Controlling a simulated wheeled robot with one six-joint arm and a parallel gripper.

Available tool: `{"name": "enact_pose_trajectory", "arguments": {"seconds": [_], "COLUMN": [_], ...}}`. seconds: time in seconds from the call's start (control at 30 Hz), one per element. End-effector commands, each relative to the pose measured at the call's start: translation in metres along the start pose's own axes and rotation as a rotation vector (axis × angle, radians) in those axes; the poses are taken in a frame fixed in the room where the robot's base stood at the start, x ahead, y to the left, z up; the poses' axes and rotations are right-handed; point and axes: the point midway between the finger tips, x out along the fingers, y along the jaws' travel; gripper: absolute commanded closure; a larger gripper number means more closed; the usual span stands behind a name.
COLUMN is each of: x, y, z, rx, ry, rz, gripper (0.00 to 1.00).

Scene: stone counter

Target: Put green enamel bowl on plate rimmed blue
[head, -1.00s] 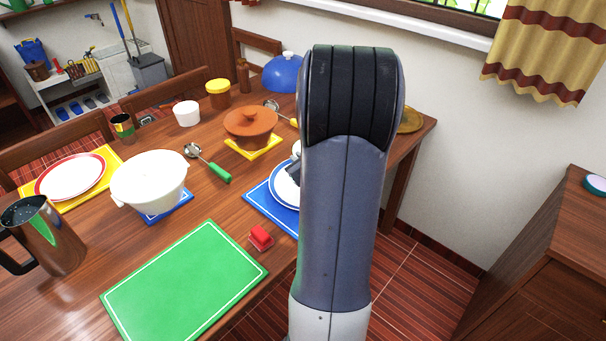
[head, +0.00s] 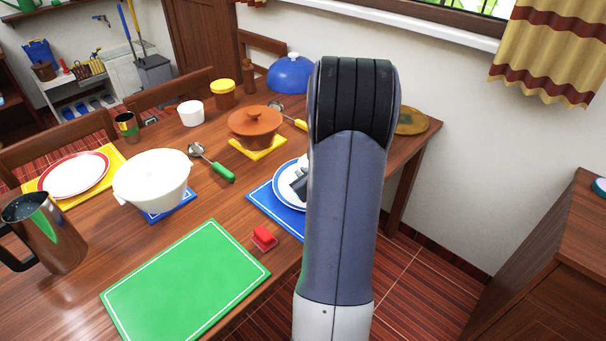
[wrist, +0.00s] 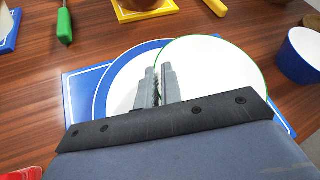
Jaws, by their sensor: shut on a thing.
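The green enamel bowl (wrist: 222,62) has a white inside and a thin green rim. In the wrist view it overlaps the right part of the plate rimmed blue (wrist: 106,88), a white plate with a blue band. My gripper (wrist: 157,70) is shut on the bowl's near left rim, over the plate. Whether the bowl touches the plate I cannot tell. In the head view the plate (head: 283,190) shows left of my arm, which hides most of the bowl and gripper.
The plate lies on a blue mat (wrist: 76,100). A blue cup-like vessel (wrist: 296,66) stands close on the right. A red block (head: 264,238), green board (head: 185,285), lidded brown pot (head: 254,125) and white bowl (head: 152,182) stand around.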

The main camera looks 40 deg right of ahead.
Motion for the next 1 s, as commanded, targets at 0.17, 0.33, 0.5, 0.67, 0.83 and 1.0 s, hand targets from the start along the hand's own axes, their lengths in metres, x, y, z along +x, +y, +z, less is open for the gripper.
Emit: {"name": "enact_pose_trajectory", "arguments": {"seconds": [0.17,0.33,0.5,0.67,0.83,1.0], "x": [0.0,0.0,0.0,-0.003,-0.025,-0.061], "y": [0.0,0.0,0.0,-0.002,-0.003,-0.003], "z": [0.0,0.0,0.0,0.005,0.005,0.005], "rx": [0.0,0.0,-0.001,-0.001,-0.001,0.0], "ry": [0.0,0.0,0.0,0.0,-0.001,-0.001], "rz": [0.0,0.0,0.0,0.001,-0.003,-0.004], "gripper": [0.81,0.72,0.72,0.72,0.72,0.72]}}
